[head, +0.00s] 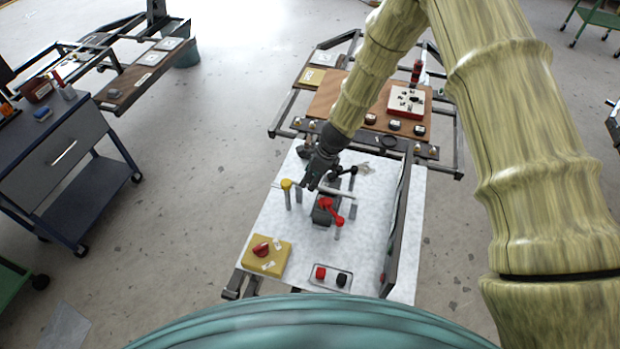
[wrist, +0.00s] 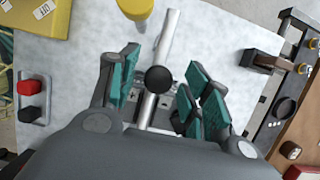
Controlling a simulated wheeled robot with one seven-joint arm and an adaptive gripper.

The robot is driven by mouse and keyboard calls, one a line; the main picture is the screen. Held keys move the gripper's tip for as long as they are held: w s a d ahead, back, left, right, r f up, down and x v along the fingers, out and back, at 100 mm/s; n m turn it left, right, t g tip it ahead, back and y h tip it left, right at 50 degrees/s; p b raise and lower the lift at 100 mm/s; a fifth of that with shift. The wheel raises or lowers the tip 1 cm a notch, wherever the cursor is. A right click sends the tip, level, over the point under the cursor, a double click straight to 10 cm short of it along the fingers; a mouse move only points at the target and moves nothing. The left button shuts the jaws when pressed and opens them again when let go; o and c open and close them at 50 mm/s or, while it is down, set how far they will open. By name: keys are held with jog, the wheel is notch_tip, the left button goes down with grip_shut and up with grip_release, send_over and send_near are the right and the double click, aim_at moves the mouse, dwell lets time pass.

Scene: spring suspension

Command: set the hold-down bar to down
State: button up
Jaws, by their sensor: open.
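A silver bar (wrist: 170,38), which looks like the hold-down bar, runs between my fingers in the wrist view. A round black knob (wrist: 158,79) appears over it there. In the head view the light bar (head: 337,190) lies roughly level across the fixture, beside my gripper (head: 316,180). A black-knobbed lever (head: 352,170) is just to its right. My gripper (wrist: 163,90) is open, with teal pads on either side of the bar and knob. No contact is clear. The gripper body hides the bar's near end in the wrist view.
A red-handled lever (head: 326,203) and a yellow-topped post (head: 286,184) stand close by. A dark upright panel (head: 397,220) borders the right side. White tabletop is clear at left.

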aim_at(321, 187)
jog(key=v, duration=1)
jog(key=shift+r, duration=0.1)
jog(key=shift+r, duration=0.1)
